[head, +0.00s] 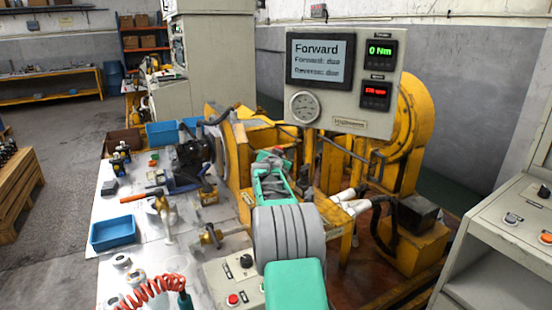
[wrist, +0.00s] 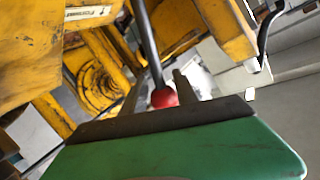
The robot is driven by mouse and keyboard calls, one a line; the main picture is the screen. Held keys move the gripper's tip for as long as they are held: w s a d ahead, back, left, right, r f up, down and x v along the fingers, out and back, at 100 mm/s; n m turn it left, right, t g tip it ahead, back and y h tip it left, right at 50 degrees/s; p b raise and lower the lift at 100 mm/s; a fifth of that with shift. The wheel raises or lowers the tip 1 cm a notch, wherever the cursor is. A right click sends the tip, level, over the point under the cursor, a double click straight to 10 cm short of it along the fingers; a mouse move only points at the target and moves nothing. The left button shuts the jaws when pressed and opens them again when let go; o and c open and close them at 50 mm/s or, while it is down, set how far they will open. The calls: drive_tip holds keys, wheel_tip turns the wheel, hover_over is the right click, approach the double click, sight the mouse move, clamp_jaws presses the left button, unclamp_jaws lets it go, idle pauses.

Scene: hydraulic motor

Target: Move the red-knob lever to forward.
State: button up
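The red knob (wrist: 164,97) sits at the end of a dark lever shaft (wrist: 150,45) in the wrist view. My gripper (wrist: 160,80) has one finger on each side of the knob, with some space visible beside it, so the gripper looks open around it. Whether either finger touches the knob is unclear. In the head view my gripper is at the yellow machine (head: 240,150), and my arm mostly hides the lever there. A white label (wrist: 88,13) on the yellow housing appears to read "Forward".
The display panel (head: 340,85) reads "Forward", with "Forward: due" and "Reverse: due" below, and 0 Nm. The workbench (head: 140,240) at left holds tools and a blue tray (head: 113,233). A grey console (head: 505,220) stands at right. Yellow frame parts surround my gripper closely.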

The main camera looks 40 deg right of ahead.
drive_tip(key=shift+a+f, duration=0.1)
drive_tip(key=shift+f, duration=0.1)
drive_tip(key=shift+s+a, duration=0.15)
drive_tip(key=shift+a, duration=0.05)
drive_tip(key=v, duration=0.7)
drive_tip(key=shift+r+b, duration=0.2)
drive_tip(key=shift+b, duration=0.15)
drive_tip(key=shift+s, duration=0.1)
